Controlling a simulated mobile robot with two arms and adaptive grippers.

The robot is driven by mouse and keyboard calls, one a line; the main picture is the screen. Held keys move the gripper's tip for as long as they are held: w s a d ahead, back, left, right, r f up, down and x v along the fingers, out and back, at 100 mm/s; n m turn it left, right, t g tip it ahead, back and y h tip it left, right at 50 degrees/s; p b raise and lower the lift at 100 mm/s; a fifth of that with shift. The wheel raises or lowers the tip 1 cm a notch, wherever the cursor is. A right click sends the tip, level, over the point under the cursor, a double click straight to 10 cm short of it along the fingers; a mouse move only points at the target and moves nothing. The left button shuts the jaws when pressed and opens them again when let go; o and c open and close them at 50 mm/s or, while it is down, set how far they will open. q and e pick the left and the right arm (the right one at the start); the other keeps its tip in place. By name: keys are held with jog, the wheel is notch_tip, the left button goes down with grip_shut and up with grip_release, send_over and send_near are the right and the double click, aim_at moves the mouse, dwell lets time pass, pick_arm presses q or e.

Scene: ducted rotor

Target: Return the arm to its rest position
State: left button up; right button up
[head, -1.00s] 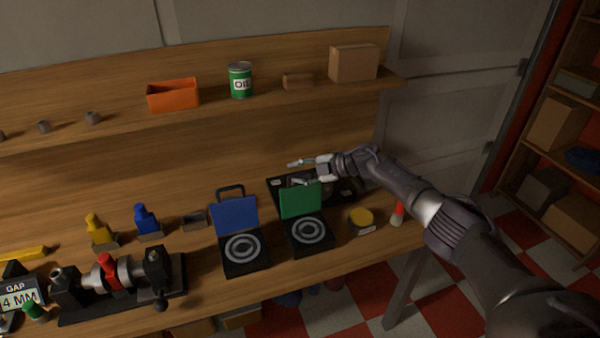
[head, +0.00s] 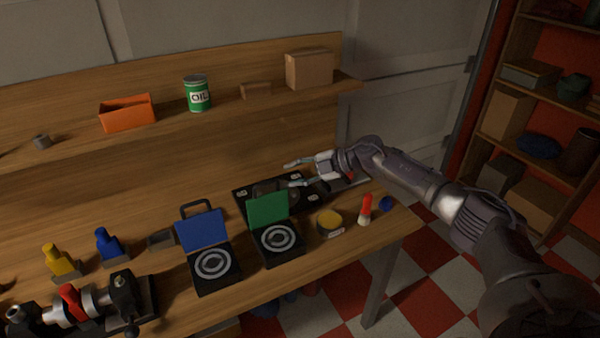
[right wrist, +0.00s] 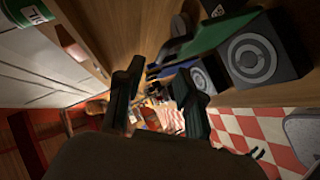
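My right arm reaches in from the right. Its gripper (head: 296,174) is above the back of the bench, over a black tray (head: 245,206) and behind the open green-lidded case (head: 268,209). Its fingers are spread apart with nothing between them. In the right wrist view the two dark fingers (right wrist: 160,100) also stand apart and empty, with the green case (right wrist: 262,57) off to the right. My left gripper is not in view.
A blue-lidded case (head: 202,229), a yellow-topped tin (head: 329,219) and a red-and-white bottle (head: 365,209) stand on the bench. A shelf (head: 230,103) above holds an oil can (head: 197,94). Open floor (head: 425,285) lies right of the bench.

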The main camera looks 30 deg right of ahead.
jog(key=shift+s+d+r, duration=0.35)
jog(key=shift+d, duration=0.05)
